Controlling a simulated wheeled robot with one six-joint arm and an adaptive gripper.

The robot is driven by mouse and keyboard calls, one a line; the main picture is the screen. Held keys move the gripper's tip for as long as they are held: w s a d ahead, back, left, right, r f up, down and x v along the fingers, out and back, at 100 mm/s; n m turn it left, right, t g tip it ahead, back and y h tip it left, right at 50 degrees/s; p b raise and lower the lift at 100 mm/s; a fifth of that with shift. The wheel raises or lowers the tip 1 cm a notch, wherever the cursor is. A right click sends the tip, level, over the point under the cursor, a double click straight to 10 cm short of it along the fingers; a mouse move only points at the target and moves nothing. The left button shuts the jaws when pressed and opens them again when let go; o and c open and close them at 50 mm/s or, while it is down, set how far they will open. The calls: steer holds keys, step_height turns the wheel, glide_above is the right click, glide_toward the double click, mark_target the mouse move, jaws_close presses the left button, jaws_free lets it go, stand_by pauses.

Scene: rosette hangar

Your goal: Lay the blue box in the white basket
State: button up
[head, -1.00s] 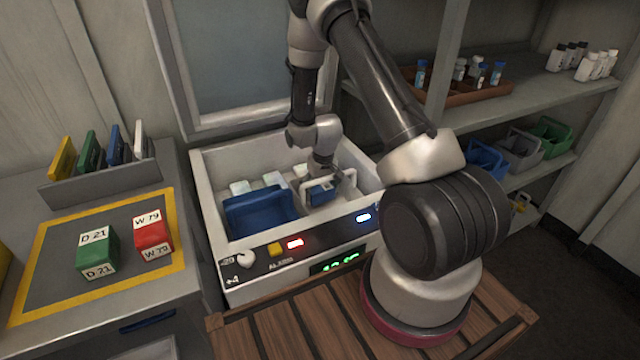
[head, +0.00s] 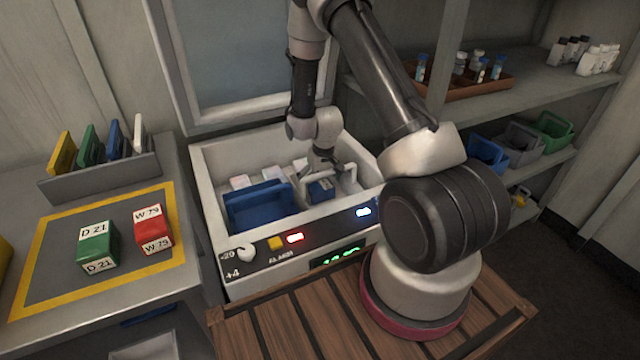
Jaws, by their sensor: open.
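The blue box (head: 321,191), with a pale label, is low inside the open white chest (head: 213,207). It appears to lie within the white basket (head: 350,176), whose pale rim and handle show around and to the right of it. The basket's floor and much of its walls are hidden. My gripper (head: 325,172) is open just above the blue box, reaching down into the chest. A small gap seems to show between the fingers and the box, but contact is hard to judge.
A blue basket (head: 258,207) stands left of the white basket, with pale boxes behind it. The chest's walls surround my gripper. A green box (head: 96,246) and a red box (head: 153,229) stand on the left counter. Shelves (head: 545,85) fill the right.

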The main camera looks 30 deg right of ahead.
step_height(320, 180, up, 11)
steer(key=s, duration=0.1)
steer(key=shift+s, duration=0.35)
steer(key=s+r+t, duration=0.1)
steer(key=s+r, duration=0.3)
steer(key=r, duration=0.6)
steer(key=s+r, duration=0.4)
steer(key=r, duration=0.6)
steer(key=s+r, duration=0.5)
steer(key=s, duration=0.5)
steer(key=s+r+t, duration=0.1)
steer(key=s+r, duration=0.5)
steer(key=s, duration=0.4)
steer(key=shift+s+a, duration=0.3)
steer(key=shift+s, duration=0.05)
